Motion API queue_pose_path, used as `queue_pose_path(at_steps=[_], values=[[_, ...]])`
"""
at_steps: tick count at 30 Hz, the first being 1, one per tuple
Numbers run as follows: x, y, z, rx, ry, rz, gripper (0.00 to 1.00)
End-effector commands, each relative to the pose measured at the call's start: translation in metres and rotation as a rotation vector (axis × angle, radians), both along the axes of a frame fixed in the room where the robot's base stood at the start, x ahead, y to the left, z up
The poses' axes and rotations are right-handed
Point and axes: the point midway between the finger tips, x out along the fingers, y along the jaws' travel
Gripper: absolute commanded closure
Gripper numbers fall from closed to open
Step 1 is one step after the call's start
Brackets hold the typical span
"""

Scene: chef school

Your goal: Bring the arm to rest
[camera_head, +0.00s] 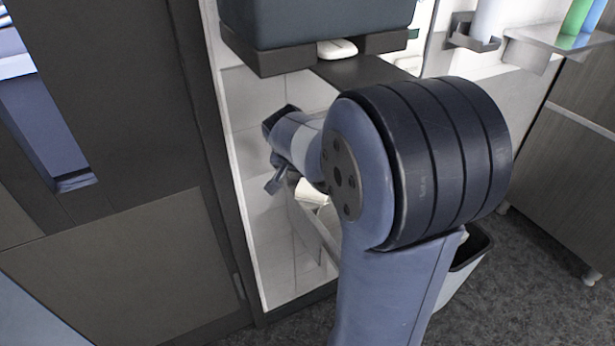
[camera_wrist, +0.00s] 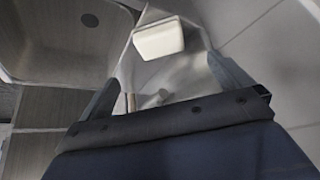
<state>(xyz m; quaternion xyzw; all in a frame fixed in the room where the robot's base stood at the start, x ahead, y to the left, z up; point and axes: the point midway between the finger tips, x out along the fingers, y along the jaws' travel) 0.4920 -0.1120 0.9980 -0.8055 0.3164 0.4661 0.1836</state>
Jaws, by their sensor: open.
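My arm fills the middle of the head camera view, and its bent links hide part of the scene behind. My gripper (camera_head: 274,184) is at the left end of the arm, in front of the light tiled wall panel. The wrist view shows my gripper (camera_wrist: 166,70) with its two fingers wide apart and nothing held between them. A cream block-shaped thing (camera_wrist: 158,39) lies beyond the fingertips, apart from them. A cream thing also shows just right of my gripper in the head camera view (camera_head: 311,193), partly hidden by the arm.
A dark box-like unit (camera_head: 315,22) hangs above the arm, with a white rounded thing (camera_head: 337,48) by its lower edge. A dark door or panel (camera_head: 110,110) stands at the left. A bin (camera_head: 470,262) is behind the arm. Open floor (camera_head: 530,290) shows at right.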

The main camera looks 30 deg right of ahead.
Motion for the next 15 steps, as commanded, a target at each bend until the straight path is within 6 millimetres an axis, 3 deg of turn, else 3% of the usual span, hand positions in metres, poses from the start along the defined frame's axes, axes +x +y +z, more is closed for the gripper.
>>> queue_pose_path(at_steps=[15], values=[[0.0011,-0.0014,-0.0033,-0.001,0.002,-0.001,0.02]])
